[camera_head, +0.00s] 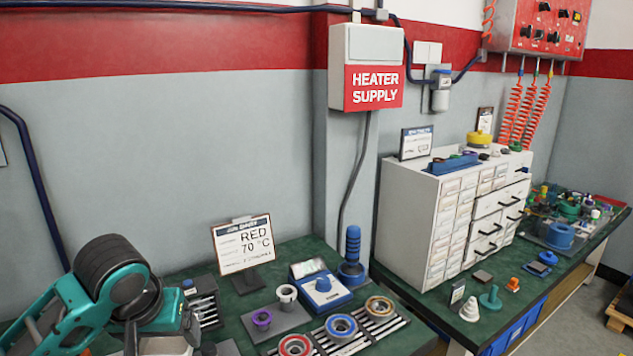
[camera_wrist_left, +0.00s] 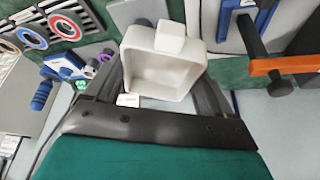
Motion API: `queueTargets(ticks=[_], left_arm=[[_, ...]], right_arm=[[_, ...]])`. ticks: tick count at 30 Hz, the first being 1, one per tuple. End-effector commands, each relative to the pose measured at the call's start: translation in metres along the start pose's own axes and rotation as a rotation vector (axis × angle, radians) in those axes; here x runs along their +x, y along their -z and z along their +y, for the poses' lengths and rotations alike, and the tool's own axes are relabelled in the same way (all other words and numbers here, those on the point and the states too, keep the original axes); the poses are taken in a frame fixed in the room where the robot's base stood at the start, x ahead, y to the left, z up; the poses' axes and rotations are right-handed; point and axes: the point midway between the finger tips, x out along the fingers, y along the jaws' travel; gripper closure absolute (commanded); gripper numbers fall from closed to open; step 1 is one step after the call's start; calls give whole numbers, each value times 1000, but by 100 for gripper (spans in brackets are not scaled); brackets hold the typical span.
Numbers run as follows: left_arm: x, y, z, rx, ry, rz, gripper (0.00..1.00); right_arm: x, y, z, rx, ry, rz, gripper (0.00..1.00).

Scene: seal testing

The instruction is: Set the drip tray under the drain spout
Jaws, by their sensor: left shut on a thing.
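A white, box-shaped open tray (camera_wrist_left: 163,78), which looks like the drip tray, sits between the fingers of my left gripper (camera_wrist_left: 165,75) in the left wrist view. The gripper is shut on it, with a dark finger on either side. A small white block shows at the tray's far rim. In the head view my left arm comes in at the lower left, and its fingertips are hidden or cut off by the bottom edge. I cannot make out the drain spout for certain in either view. My right gripper is not in view.
An orange bar (camera_wrist_left: 287,65) with a dark upright post stands right of the tray in the left wrist view. The green bench holds a fixture with coloured rings (camera_head: 340,326), a blue device (camera_head: 322,286) and a sign (camera_head: 243,244). A white drawer cabinet (camera_head: 447,232) stands further right.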

Motion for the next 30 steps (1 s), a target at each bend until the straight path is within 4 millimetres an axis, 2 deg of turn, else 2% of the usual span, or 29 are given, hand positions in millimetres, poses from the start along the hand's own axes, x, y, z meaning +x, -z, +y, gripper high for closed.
queueTargets(ticks=[1, 3, 9, 30], left_arm=[[-4, -14, 10, 35, -19, -1, 58], [-8, -28, 21, 69, -39, -6, 58], [-15, -49, 35, 115, -71, -13, 58], [-15, -49, 34, 118, -69, -12, 58]], right_arm=[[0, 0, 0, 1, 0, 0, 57], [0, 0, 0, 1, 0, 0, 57], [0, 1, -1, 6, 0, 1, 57], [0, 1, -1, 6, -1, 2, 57]])
